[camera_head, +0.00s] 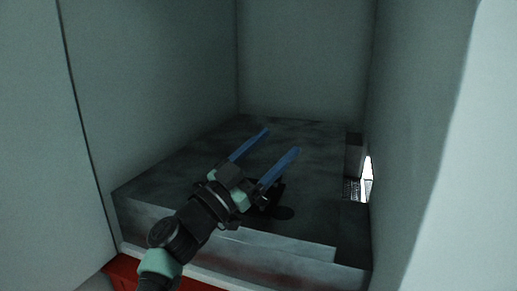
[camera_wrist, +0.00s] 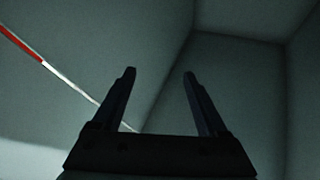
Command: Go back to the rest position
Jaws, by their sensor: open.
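My gripper (camera_head: 280,151) is open and empty, with its two long blue fingers spread wide apart. In the head view it is over the dark grey slab (camera_head: 313,137) and points toward the back of the enclosure. A dark shadow lies on the slab just below and right of it. In the wrist view both fingers (camera_wrist: 160,72) show dark against pale walls, with nothing between them.
Pale walls (camera_head: 304,60) close in the slab at the left, back and right. A bright opening (camera_head: 367,178) shows low in the right wall. A red strip (camera_head: 122,268) runs below the slab's front edge. A red and white line (camera_wrist: 60,74) crosses the wrist view's left side.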

